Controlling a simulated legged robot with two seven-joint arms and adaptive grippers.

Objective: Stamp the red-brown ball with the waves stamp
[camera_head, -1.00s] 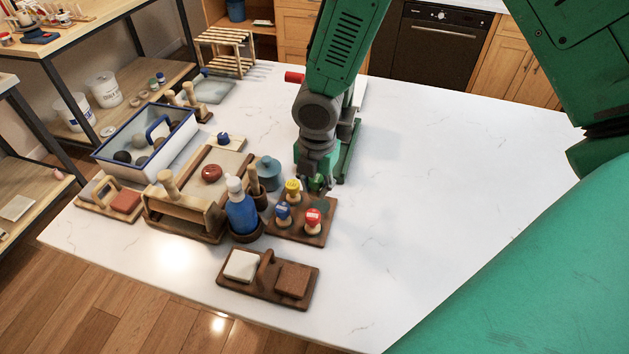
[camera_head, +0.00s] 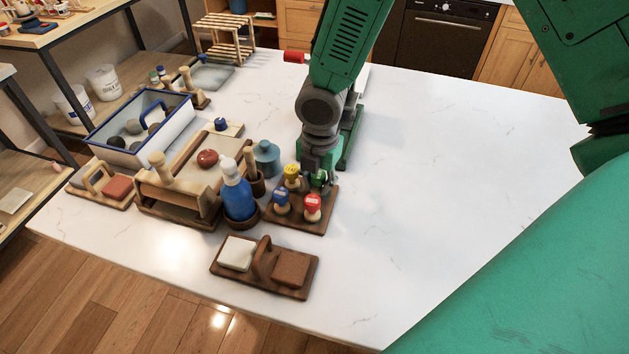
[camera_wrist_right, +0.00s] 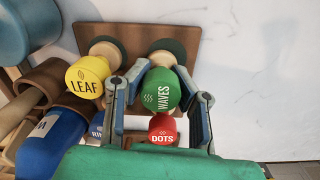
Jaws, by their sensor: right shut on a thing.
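The red-brown ball (camera_head: 207,158) rests on the pale board inside the wooden frame, left of the stamps. The green stamp marked WAVES (camera_wrist_right: 160,90) is at the brown stamp rack (camera_head: 328,212); its green top (camera_head: 320,177) partly shows in the head view. My right gripper (camera_head: 324,181) is shut on it, with a finger on each side in the wrist view (camera_wrist_right: 162,80). I cannot tell whether the stamp's foot touches the rack. My left gripper is not in view.
The yellow LEAF stamp (camera_wrist_right: 87,77), red DOTS stamp (camera_wrist_right: 162,129) and a blue stamp (camera_head: 281,196) stand close by. The table's right side (camera_head: 440,170) is clear.

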